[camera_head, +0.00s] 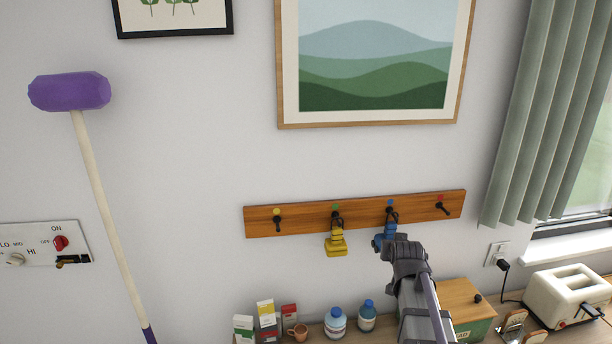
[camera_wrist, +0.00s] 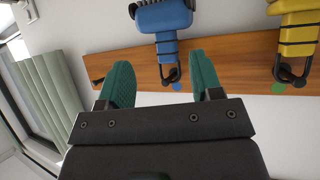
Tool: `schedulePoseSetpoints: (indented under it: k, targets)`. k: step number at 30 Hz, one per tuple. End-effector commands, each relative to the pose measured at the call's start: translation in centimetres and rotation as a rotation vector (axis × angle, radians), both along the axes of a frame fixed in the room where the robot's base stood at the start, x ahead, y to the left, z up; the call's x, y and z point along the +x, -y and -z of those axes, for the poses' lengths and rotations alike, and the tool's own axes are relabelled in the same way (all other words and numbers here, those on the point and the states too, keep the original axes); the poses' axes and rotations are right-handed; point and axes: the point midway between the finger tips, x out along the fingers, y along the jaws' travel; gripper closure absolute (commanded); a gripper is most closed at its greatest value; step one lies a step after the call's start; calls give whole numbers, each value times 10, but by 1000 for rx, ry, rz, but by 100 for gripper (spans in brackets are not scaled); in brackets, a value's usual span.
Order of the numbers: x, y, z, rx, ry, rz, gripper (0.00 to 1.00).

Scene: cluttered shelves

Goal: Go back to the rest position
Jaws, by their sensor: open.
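My gripper (camera_head: 383,242) is in front of the wooden hook rail (camera_head: 300,219), near its right half. In the wrist view my gripper (camera_wrist: 161,60) is open, its two green fingers apart. A blue brush-like item (camera_wrist: 162,18) hangs by a loop from the hook by the blue dot. Its handle shows between the fingertips in the wrist view, but I see no finger touching it. In the head view the blue item (camera_head: 390,228) is partly hidden by my gripper. A yellow brush-like item (camera_head: 336,245) hangs on the hook by the green dot.
The hooks by the yellow and red dots are empty. Below stand bottles (camera_head: 335,322), small boxes (camera_head: 266,313), a wooden-topped green box (camera_head: 462,300) and a toaster (camera_head: 567,295). A purple mallet (camera_head: 70,92) is at left. The wall between mallet and rail is clear.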

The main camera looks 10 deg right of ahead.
Motion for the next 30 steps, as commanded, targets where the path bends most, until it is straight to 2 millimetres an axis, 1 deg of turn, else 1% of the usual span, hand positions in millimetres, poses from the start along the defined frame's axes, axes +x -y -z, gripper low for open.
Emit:
schedulePoseSetpoints:
  k: [1, 2, 3, 5, 6, 8, 9, 10, 12, 15, 17, 20, 30]
  targets:
    - [-23, -7, 18, 34, -119, 0, 41]
    - [-40, -16, 37, 60, -213, -6, 41]
    - [-64, -33, 65, 93, -338, -22, 41]
    - [-103, -64, 104, 138, -522, -58, 41]
    - [-129, -84, 126, 162, -640, -85, 41]
    - [-167, -114, 156, 187, -796, -129, 41]
    - [-190, -131, 173, 195, -884, -158, 41]
    - [-204, -144, 185, 196, -936, -180, 41]
    - [-226, -167, 209, 186, -1002, -228, 41]
    - [-226, -185, 218, 164, -1000, -267, 41]
    - [-224, -188, 217, 160, -1001, -274, 41]
    - [-224, -188, 213, 160, -1000, -274, 41]
    - [-223, -188, 212, 160, -997, -274, 41]
